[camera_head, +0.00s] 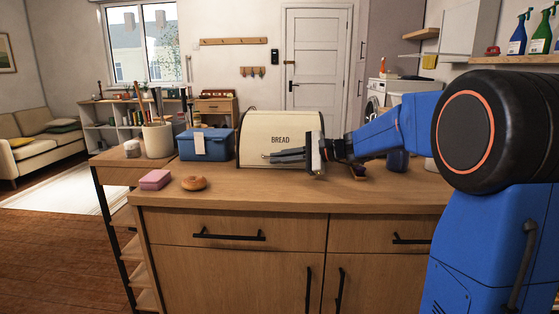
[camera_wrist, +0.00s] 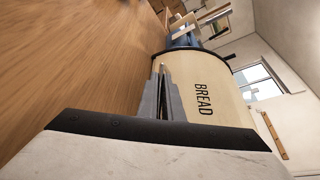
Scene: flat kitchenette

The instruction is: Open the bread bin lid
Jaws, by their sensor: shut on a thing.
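The bread bin (camera_head: 280,120) stands on the wooden counter. Its cream curved lid, marked BREAD, is down over the front, and it also shows in the wrist view (camera_wrist: 225,100). My gripper (camera_head: 270,156) reaches in from the right, fingers pointing left across the lower front of the lid. It is shut on the lid's handle, which the fingers mostly hide. In the wrist view the fingers (camera_wrist: 161,72) lie close together along the lid's lower front.
A blue box (camera_head: 205,145) stands left of the bin, with a utensil crock (camera_head: 157,140) beyond it. A pink sponge (camera_head: 154,180) and a donut (camera_head: 194,183) lie near the counter's front edge. The counter in front of the bin is clear.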

